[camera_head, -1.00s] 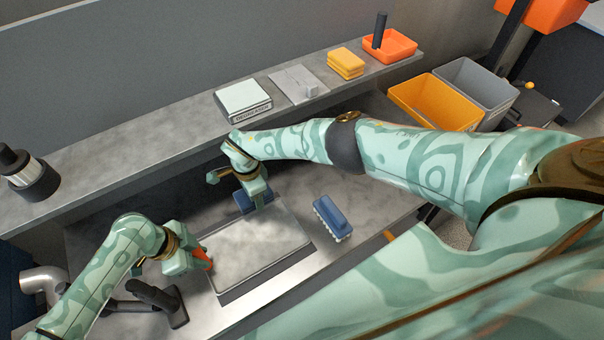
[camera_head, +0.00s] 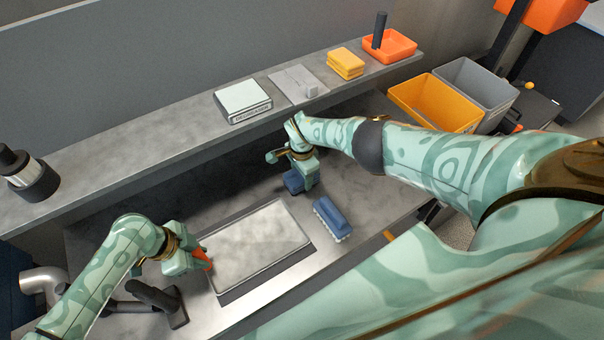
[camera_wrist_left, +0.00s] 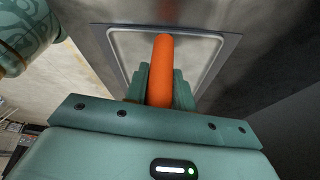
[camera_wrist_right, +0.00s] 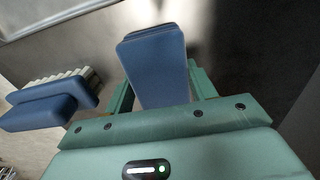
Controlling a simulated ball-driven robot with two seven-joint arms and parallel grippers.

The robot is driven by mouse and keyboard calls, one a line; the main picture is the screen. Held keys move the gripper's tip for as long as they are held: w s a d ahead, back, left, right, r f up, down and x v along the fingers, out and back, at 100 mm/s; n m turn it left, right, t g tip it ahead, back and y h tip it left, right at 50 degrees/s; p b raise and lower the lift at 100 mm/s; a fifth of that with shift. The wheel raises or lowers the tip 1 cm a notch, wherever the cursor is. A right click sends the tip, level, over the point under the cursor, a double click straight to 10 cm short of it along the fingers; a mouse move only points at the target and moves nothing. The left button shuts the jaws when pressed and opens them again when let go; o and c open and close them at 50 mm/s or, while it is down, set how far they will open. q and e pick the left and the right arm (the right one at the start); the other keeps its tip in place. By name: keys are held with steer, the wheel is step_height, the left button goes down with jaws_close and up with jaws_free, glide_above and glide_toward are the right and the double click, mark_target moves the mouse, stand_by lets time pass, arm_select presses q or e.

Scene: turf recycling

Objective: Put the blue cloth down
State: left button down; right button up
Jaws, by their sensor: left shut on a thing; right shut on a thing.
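The blue cloth (camera_head: 293,182) is a folded blue pad. My right gripper (camera_head: 306,178) is shut on it, over the counter behind the blue brush; I cannot tell whether the cloth touches the counter. In the right wrist view the cloth (camera_wrist_right: 157,66) sits between the fingers (camera_wrist_right: 160,88). My left gripper (camera_head: 202,258) is shut on an orange handle-like thing (camera_head: 207,263), at the left edge of the pale rectangular slab (camera_head: 258,240). The orange thing also shows in the left wrist view (camera_wrist_left: 162,70), pointing over the slab.
A blue brush with pale bristles (camera_head: 332,218) lies right of the slab, close to the cloth. A black-handled tool (camera_head: 155,296) is at front left. The shelf (camera_head: 130,150) holds a degreaser box (camera_head: 243,100), yellow sponges (camera_head: 346,62) and an orange tray (camera_head: 402,46). Yellow (camera_head: 428,108) and grey bins stand right.

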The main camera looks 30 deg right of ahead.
steer(key=shift+s+f, duration=0.15)
steer(key=shift+f, duration=0.15)
steer(key=o, duration=1)
steer(key=shift+o, duration=0.2)
steer(key=shift+w+d+r, duration=0.1)
steer(key=shift+w+r, duration=0.2)
steer(key=shift+r, duration=0.5)
steer(key=r, duration=0.6)
steer(key=shift+s, duration=0.3)
